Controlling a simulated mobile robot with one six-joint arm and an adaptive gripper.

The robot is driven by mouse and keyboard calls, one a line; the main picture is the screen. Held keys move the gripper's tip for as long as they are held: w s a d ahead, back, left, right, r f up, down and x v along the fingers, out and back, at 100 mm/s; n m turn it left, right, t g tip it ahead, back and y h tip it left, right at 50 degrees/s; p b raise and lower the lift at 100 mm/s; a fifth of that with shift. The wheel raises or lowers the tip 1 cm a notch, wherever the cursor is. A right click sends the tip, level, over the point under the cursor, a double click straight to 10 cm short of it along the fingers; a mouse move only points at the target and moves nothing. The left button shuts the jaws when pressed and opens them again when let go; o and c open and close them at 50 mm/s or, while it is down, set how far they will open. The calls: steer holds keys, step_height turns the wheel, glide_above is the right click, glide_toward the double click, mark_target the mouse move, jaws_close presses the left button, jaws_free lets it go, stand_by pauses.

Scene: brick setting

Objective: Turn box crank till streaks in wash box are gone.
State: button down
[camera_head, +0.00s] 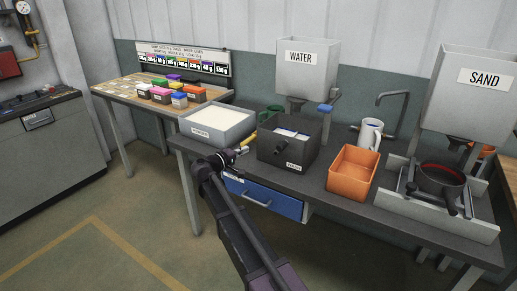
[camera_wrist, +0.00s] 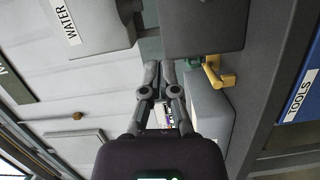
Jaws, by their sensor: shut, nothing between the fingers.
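The wash box appears to be the dark grey open box (camera_head: 303,151) on the bench, with a label too small to read. White and blue shapes show in its opening; I cannot make out streaks. A yellow crank handle (camera_head: 248,141) sticks out at its left side; it also shows in the wrist view (camera_wrist: 213,76), right of my fingers. A dark knob sits on the box front. My gripper (camera_head: 240,151) is shut and empty, close to the crank in the head view. In the wrist view its fingertips (camera_wrist: 159,68) stand apart from the handle.
A grey tray of pale material (camera_head: 222,138) stands left of the box, an orange bin (camera_head: 341,188) right. The WATER hopper (camera_head: 307,78) is behind. A white jug (camera_head: 370,133), red-filled pan (camera_head: 441,180) and SAND hopper (camera_head: 470,112) stand farther right. A blue drawer (camera_head: 265,200) is below.

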steer(key=w+d, duration=0.5)
steer(key=d, duration=0.5)
steer(key=shift+f+b, duration=0.35)
steer(key=shift+b, duration=0.05)
steer(key=shift+w+d, duration=0.15)
